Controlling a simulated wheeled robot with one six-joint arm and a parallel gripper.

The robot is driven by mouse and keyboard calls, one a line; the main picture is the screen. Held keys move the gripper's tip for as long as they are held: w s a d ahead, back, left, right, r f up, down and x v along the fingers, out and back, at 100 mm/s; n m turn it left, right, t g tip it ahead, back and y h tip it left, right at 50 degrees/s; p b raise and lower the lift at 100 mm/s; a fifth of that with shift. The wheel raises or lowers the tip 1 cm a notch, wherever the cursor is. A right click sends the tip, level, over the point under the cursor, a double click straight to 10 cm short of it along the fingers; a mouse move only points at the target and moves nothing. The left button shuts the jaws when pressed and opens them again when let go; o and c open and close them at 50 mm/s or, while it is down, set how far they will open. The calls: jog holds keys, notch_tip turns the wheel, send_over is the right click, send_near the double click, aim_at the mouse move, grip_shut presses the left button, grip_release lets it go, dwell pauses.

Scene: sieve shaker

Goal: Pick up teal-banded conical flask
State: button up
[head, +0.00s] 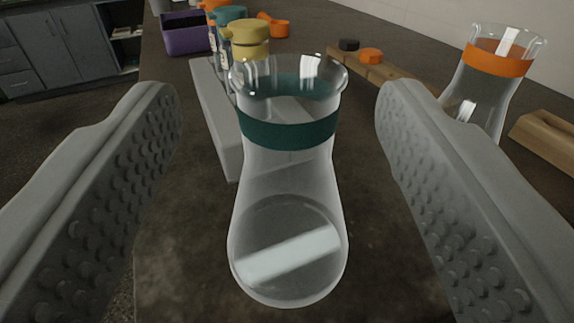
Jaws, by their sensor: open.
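The teal-banded conical flask (288,190) is clear glass with a dark teal band around its neck. It stands on the dark bench in the middle of the head view. My gripper (278,120) is open, with one grey studded finger on each side of the flask. A gap shows between each finger and the glass, so neither finger appears to touch it. The flask's rim, neck and body are all in view.
An orange-banded flask (487,80) stands at the right beyond my right finger, near a wooden block (545,132). Behind the teal-banded flask are a grey rack or tray (222,140), a yellow-capped bottle (250,38) and a purple bin (185,35). The bench's left edge is close.

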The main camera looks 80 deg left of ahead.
aim_at(287, 73)
jog(key=shift+w+a+f, duration=0.1)
jog(key=shift+w+a, duration=0.1)
jog(key=shift+a, duration=0.85)
jog(key=shift+w+a+f, duration=0.1)
jog(key=shift+w+a, duration=0.15)
jog(key=shift+a, duration=0.8)
jog(key=shift+w+a+f, duration=0.1)
jog(key=shift+w+a, duration=0.1)
jog(key=shift+a, duration=0.85)
grip_shut()
